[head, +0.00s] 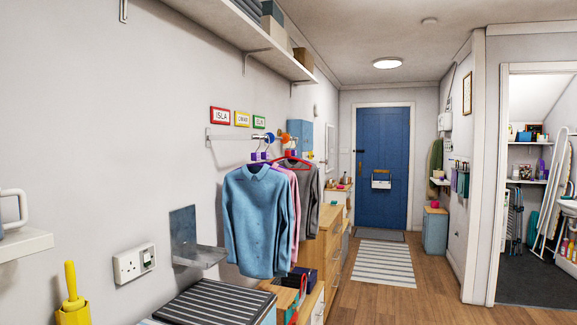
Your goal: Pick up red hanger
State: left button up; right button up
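A red hanger (291,160) hangs from the short wall rail (230,138), behind the other hangers. It seems to carry the grey top (307,198) at the back of the row, though I cannot tell for certain. A light blue shirt (258,220) hangs in front on a purple hanger (256,157). A pink top (292,190) hangs between them, partly hidden by the blue shirt. Neither of my grippers shows in the head view.
Wooden drawers (322,250) stand beyond the clothes. Below are a dark ribbed top (215,304) and a grey metal bracket (193,240). A high shelf (225,28) runs overhead. The wooden floor (382,300) at right is clear, with a striped rug (384,263).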

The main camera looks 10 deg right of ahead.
aim_at(287, 153)
jog(key=k+l+z, duration=0.1)
jog(key=k+z, duration=0.35)
jog(key=i+l+z, duration=0.15)
jog(key=z, duration=0.25)
jog(key=i+z, duration=0.4)
jog(key=i+j, duration=0.1)
jog(key=i, duration=1.2)
jog(key=i+l+u, duration=0.15)
jog(key=i+u, duration=0.15)
jog(key=i, duration=1)
jog(key=i+u, duration=0.4)
jog(key=i, duration=0.15)
jog(key=i+l+u, duration=0.15)
jog(key=i+u, duration=0.2)
jog(key=i, duration=0.15)
